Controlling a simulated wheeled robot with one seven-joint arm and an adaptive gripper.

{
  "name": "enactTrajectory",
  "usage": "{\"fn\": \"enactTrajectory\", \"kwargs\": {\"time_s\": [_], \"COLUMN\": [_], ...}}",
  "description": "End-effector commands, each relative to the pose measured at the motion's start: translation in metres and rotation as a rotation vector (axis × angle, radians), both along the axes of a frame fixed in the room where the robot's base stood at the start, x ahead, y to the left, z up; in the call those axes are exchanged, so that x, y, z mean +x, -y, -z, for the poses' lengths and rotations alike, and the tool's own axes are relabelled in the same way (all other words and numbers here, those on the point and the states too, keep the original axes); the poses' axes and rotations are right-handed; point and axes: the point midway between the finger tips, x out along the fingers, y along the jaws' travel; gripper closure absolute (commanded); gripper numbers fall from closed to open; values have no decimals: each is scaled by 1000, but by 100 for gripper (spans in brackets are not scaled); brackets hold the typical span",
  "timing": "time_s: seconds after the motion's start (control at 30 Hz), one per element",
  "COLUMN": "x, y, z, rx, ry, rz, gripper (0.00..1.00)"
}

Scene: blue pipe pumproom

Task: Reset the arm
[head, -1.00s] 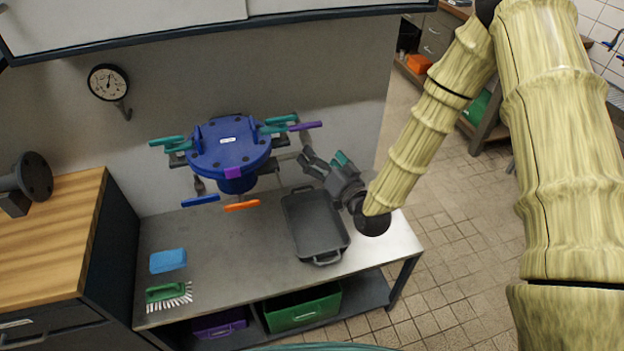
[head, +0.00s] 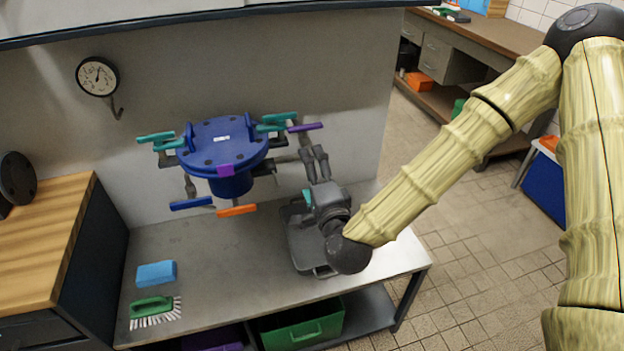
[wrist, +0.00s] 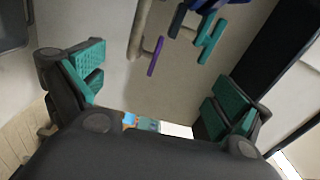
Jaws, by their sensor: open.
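My gripper (head: 315,165) is in the head view above the right part of the grey bench, in front of the wall and to the right of the blue pipe flange (head: 222,148). Its fingers point up and away. In the wrist view my gripper (wrist: 160,95) has its two teal-padded fingers wide apart, with nothing between them. A purple handle (wrist: 155,56) and teal handles (wrist: 211,40) show beyond the fingers, near the top of that view. I cannot tell the exact gap to them. My arm comes in from the right.
A dark grey tray (head: 298,250) lies on the bench (head: 215,280), partly hidden under my gripper. A blue sponge (head: 156,273) and a green brush (head: 154,309) lie at left. A gauge (head: 97,76) is on the wall. A green crate (head: 302,328) stands below.

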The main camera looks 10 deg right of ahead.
Motion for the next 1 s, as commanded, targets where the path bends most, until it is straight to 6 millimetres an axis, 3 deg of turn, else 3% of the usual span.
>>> {"fn": "enactTrajectory", "kwargs": {"time_s": [0.7, 0.77, 0.87, 1.0], "x": [-6, -9, -19, -47], "y": [-2, -3, -8, -12], "z": [4, 16, 52, 124], "rx": [39, 10, -80, -264], "ry": [-27, -49, -121, -267], "rz": [2, -11, -52, -147], "gripper": [0, 0, 0, 0]}}
